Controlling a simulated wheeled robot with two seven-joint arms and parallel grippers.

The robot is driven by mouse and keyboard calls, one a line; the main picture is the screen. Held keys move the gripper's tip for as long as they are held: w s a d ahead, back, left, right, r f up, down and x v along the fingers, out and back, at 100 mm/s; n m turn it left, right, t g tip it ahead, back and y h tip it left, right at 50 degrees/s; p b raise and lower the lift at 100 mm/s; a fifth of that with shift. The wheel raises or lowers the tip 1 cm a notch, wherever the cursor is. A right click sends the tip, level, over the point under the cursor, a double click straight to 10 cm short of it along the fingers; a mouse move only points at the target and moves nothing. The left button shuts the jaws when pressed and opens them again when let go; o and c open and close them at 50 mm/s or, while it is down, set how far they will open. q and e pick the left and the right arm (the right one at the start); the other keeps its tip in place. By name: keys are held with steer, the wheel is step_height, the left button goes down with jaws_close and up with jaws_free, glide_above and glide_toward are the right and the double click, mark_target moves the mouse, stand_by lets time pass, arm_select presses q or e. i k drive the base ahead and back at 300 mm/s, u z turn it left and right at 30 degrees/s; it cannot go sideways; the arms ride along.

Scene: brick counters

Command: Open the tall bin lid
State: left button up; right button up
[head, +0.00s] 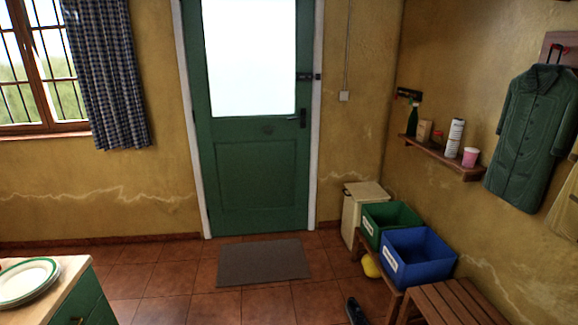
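The tall bin (350,215) is cream-coloured and stands upright in the far right corner, between the green door and the right wall. Its lid (367,191) is a pale flat top and looks closed. The bin's right side and lower part are partly hidden behind the green box and the bench. Neither of my grippers shows in the head view.
A green box (374,233) and a blue box (428,272) sit on a low wooden bench (378,279) in front of the bin. A dark shoe (354,311) and a yellow object (370,266) are on the floor. A doormat (263,262) lies before the door (258,180). A counter (70,290) with plates is lower left.

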mark_target(360, 193)
steer(key=i, duration=3.45)
steer(key=z, duration=1.6)
